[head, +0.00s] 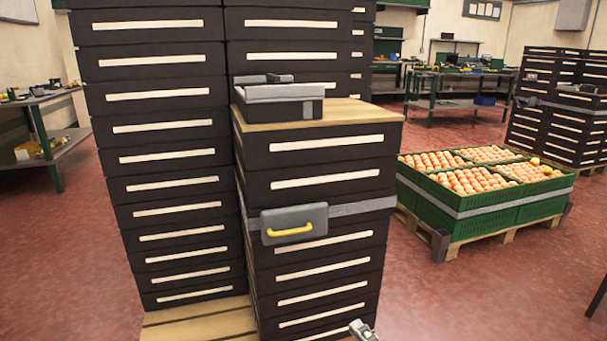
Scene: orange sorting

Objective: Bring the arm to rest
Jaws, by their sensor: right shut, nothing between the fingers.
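My right gripper (362,330) shows only in part at the bottom edge, right of centre. It is shut and empty, in front of the lower right corner of a stack of dark crates (318,250). I cannot tell whether it touches the stack. Most of my right arm is out of frame. My left gripper is not in view.
A wooden board (370,110) tops the stack, with a grey device (283,108) on it. A grey strap holds a box with a yellow handle (293,231). Taller crates (165,130) stand left. Green crates of oranges (480,205) sit on a pallet right. Red floor between is clear.

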